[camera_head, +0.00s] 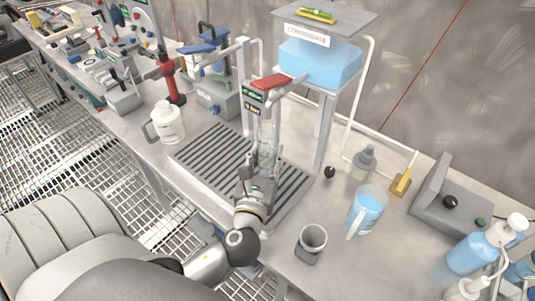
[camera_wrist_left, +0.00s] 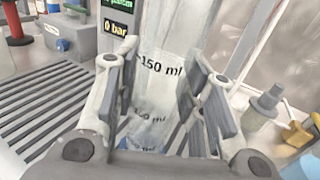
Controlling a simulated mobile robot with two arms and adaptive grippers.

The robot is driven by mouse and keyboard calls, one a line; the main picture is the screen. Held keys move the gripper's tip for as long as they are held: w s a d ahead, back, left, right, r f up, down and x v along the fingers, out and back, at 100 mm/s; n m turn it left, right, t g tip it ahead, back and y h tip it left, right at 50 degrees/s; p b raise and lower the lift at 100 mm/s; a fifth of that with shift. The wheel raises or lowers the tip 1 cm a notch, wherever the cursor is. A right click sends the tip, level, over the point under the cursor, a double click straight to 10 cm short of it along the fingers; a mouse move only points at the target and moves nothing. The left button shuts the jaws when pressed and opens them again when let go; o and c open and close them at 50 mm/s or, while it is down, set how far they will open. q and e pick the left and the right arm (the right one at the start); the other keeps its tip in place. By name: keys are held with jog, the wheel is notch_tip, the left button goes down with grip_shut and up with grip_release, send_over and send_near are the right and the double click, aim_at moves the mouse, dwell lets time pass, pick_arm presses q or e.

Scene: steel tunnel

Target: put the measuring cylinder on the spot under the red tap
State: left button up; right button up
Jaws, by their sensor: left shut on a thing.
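The measuring cylinder (camera_head: 266,132) is clear, with "150 ml" marks on its wall in the left wrist view (camera_wrist_left: 158,85). My left gripper (camera_head: 259,163) is shut on it, with a finger on each side in the wrist view (camera_wrist_left: 160,100). The cylinder looks upright, in front of the tap stand and below the red tap (camera_head: 272,82). The slotted drip grate (camera_head: 208,160) lies beneath. The cylinder's base and the spot under the tap are hidden by my gripper, so I cannot tell whether the base touches the grate. My right gripper is not in view.
A blue water tank (camera_head: 318,63) stands on a shelf behind the tap. A white jug (camera_head: 167,122) is left of the grate. A grey cup (camera_head: 311,243), a blue-filled pitcher (camera_head: 367,210) and a grey bottle (camera_head: 364,163) stand to the right.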

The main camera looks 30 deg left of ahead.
pick_arm(q)
jog(key=shift+w+a+f+b, duration=0.2)
jog(key=shift+w+f+b, duration=0.15)
jog(key=shift+f+b, duration=0.15)
jog(key=shift+w+a+f+b, duration=0.15)
jog(key=shift+w+f+b, duration=0.25)
jog(key=shift+b, duration=0.15)
jog(key=shift+s+r, duration=0.15)
jog(key=o, duration=1.1)
